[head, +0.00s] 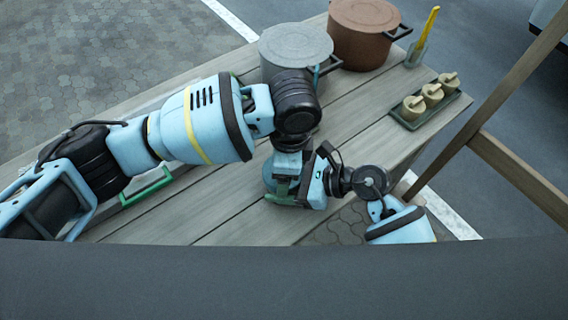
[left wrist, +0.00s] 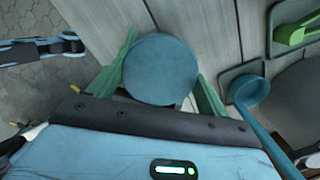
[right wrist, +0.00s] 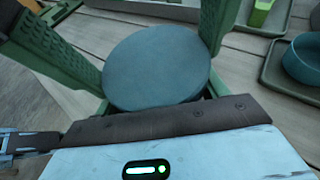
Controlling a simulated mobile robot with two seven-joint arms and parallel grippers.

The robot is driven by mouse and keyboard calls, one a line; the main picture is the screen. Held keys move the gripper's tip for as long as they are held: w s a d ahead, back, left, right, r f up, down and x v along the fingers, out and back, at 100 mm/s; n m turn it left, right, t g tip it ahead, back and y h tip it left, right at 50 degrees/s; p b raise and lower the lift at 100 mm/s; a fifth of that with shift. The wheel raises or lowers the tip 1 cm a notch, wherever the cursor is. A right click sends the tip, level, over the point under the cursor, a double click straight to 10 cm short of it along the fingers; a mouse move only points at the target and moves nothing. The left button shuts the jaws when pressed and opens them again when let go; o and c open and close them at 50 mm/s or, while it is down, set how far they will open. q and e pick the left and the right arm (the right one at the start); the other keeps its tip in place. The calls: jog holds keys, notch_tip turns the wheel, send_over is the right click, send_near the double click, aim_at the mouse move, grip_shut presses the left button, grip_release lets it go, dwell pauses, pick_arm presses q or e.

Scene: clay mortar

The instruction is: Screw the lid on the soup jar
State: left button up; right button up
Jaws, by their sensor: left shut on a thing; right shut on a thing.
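A round, flat blue-grey disc, the lid (left wrist: 160,70), sits between my left gripper's green fingers (left wrist: 162,85) in the left wrist view. A matching blue-grey disc (right wrist: 157,67) lies between my right gripper's green fingers (right wrist: 150,60) in the right wrist view. I cannot tell whether both views show the same lid. In the head view, my right gripper (head: 287,188) is shut at a blue-grey round piece (head: 268,174) over the table's near edge. My left gripper is mostly hidden there by its own arm. The jar's body is hidden, so the lid's seating on it cannot be told.
The plank table (head: 225,222) carries a grey pot (head: 295,42) and a brown pot (head: 362,35) at the back. A blue ladle (left wrist: 250,92) lies near my left gripper. A wooden post (head: 495,95) rises at right.

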pick_arm(q)
jog(key=shift+s+f, duration=0.2)
jog(key=shift+f, duration=0.4)
pick_arm(e)
jog(key=shift+s+a+r, duration=0.1)
jog(key=shift+a, duration=0.05)
pick_arm(q)
jog(key=o, duration=0.8)
pick_arm(e)
jog(key=c, duration=0.5)
pick_arm(q)
jog(key=o, duration=0.3)
pick_arm(e)
jog(key=shift+r, duration=0.1)
pick_arm(q)
jog(key=shift+r, duration=0.5)
pick_arm(e)
jog(key=shift+w, duration=0.2)
pick_arm(q)
jog(key=shift+w+r, duration=0.1)
jog(key=shift+r, duration=1.85)
jog(key=shift+w, duration=0.15)
